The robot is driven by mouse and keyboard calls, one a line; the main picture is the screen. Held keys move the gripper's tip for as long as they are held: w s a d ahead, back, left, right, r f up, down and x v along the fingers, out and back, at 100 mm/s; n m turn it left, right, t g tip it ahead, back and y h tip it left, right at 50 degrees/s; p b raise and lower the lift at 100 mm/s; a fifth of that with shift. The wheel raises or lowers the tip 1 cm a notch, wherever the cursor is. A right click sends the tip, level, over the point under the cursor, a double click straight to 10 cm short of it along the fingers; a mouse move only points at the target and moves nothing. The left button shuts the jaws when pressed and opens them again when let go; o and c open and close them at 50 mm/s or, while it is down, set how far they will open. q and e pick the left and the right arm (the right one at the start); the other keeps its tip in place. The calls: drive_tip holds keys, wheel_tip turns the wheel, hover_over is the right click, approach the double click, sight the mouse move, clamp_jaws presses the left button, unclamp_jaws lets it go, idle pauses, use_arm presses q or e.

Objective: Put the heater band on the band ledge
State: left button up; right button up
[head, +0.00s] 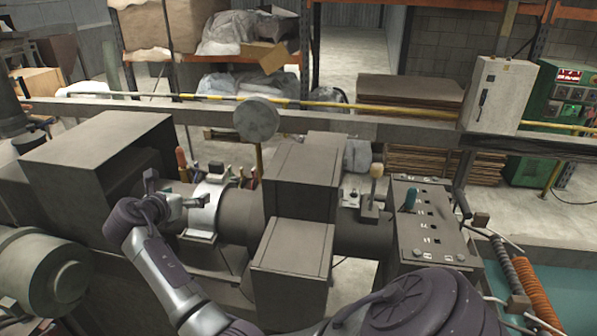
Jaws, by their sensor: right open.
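A shiny silver band (207,207), which looks like the heater band, sits around the dark horizontal barrel (240,212) left of centre in the head view. A small bracket shows at its lower front. My right gripper (176,190) is just left of the band, over the barrel, with its fingers apart. One fingertip lies close to the band's left edge; I cannot tell whether they touch. I see nothing between the fingers. I cannot make out the band ledge with certainty. My left gripper is not in view.
A large grey box housing (100,165) stands left of the gripper. Grey block covers (300,180) stand to the right of the band. A round disc on a post (256,119) rises behind the barrel. Upright tool handles (182,160) stand behind the gripper. A control panel (428,225) is farther right.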

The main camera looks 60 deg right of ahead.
drive_tip(key=s+a+f+m+t+y, duration=0.3)
drive_tip(key=a+f+m+t+y, duration=0.5)
drive_tip(key=a, duration=0.3)
drive_tip(key=s+a+f+m+g+y, duration=0.1)
drive_tip(key=s+a+f, duration=0.15)
drive_tip(key=f, duration=0.75)
drive_tip(key=s+a+f+m+g+y, duration=0.15)
drive_tip(key=s+f, duration=0.25)
drive_tip(key=f, duration=0.5)
drive_tip(key=s+a+f+m+g+y, duration=0.15)
drive_tip(key=s+f, duration=0.25)
drive_tip(key=f, duration=0.6)
drive_tip(key=s+a+f+m+g, duration=0.1)
drive_tip(key=s+f+m+g, duration=0.25)
drive_tip(key=s+f, duration=1.45)
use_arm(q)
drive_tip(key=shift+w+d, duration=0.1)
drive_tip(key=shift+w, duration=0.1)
use_arm(e)
drive_tip(key=s+d+f+m+g, duration=0.1)
drive_tip(key=s+f+m+g, duration=0.1)
drive_tip(key=s, duration=1)
drive_tip(key=s+d+f+m+g, duration=0.1)
drive_tip(key=s+f, duration=0.4)
drive_tip(key=s, duration=0.8)
drive_tip(key=shift+s+m+g+y, duration=0.25)
drive_tip(key=shift+m+g+y, duration=0.05)
drive_tip(key=shift+m+g, duration=0.6)
